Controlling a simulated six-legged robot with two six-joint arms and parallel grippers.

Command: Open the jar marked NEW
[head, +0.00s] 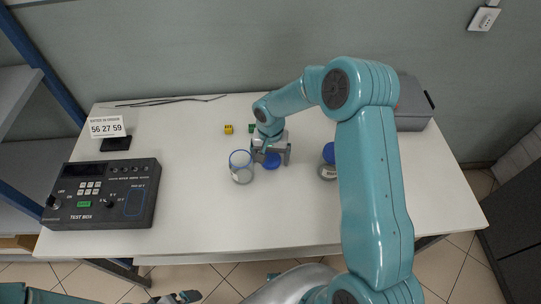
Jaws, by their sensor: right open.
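A clear jar (241,170) stands near the middle of the table, with no lid visible on its top. A round blue lid (271,161) is just right of it, directly below my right gripper (272,154). My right gripper is open, its fingers on either side of the lid; I cannot tell if they touch it. A second jar (327,172) with a blue lid (329,153) stands farther right, partly hidden by my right arm. I cannot read NEW on either jar. My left gripper (176,298) is low at the bottom edge, off the table; its opening is unclear.
A dark test box (100,194) fills the table's left side, with a number sign (106,126) behind it. Small yellow (228,129) and green (252,128) blocks and a black cable (165,101) lie behind. A grey case (413,105) is back right. The front middle is clear.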

